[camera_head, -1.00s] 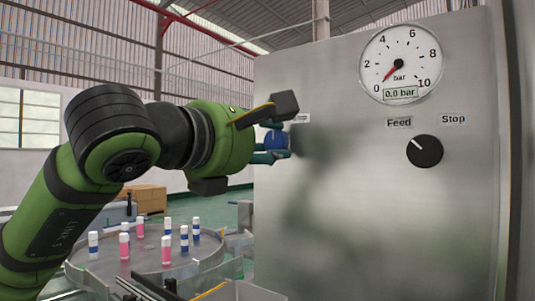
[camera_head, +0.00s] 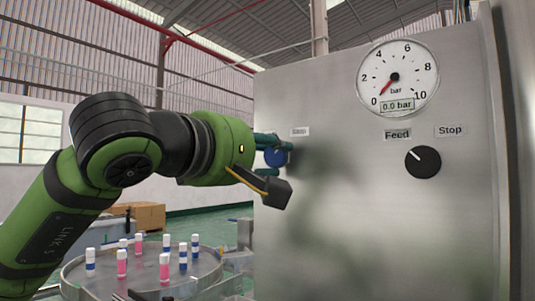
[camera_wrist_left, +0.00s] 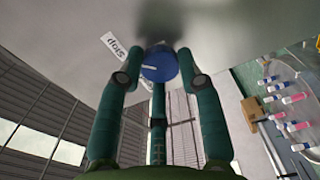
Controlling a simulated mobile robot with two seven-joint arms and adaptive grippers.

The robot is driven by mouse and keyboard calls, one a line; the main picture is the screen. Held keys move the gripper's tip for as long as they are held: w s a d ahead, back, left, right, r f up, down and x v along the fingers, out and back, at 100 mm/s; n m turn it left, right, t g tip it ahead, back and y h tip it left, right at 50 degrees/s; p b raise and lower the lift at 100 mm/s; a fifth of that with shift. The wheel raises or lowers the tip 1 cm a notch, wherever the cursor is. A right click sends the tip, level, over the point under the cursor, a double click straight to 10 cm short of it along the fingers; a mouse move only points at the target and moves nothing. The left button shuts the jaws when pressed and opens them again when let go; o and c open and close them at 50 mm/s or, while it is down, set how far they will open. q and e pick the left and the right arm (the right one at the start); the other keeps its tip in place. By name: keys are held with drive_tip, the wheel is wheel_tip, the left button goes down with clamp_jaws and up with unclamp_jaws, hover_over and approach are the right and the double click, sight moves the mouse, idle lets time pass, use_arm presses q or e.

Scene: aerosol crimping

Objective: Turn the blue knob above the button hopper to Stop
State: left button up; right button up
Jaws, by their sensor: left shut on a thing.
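The blue knob (camera_head: 275,157) sits on the left part of the steel panel. A small label (camera_head: 300,131) is above and to its right; in the left wrist view the label reads Stop (camera_wrist_left: 117,47). My left gripper (camera_head: 270,152) has its teal fingers around the knob and is shut on it. In the left wrist view the knob (camera_wrist_left: 160,64) lies between the fingertips, with a white pointer line tilted slightly on its face. Part of the knob is hidden by the fingers. My right gripper is not in view.
The steel panel (camera_head: 350,240) also carries a pressure gauge (camera_head: 397,78) at 0.0 bar and a black knob (camera_head: 423,162) below Feed and Stop labels. A round table (camera_head: 205,270) with several pink and blue-banded white containers stands at lower left.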

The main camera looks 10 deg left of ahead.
use_arm(q)
drive_tip(key=shift+w+a+m, duration=0.1)
drive_tip(key=shift+a+m, duration=0.05)
drive_tip(key=shift+m, duration=0.35)
drive_tip(key=o, duration=1.1)
drive_tip(key=shift+o, duration=0.2)
drive_tip(key=shift+w+a, duration=0.1)
drive_tip(key=shift+w, duration=0.1)
drive_tip(key=shift+s, duration=0.4)
drive_tip(key=v, duration=1.1)
drive_tip(key=shift+a, duration=0.2)
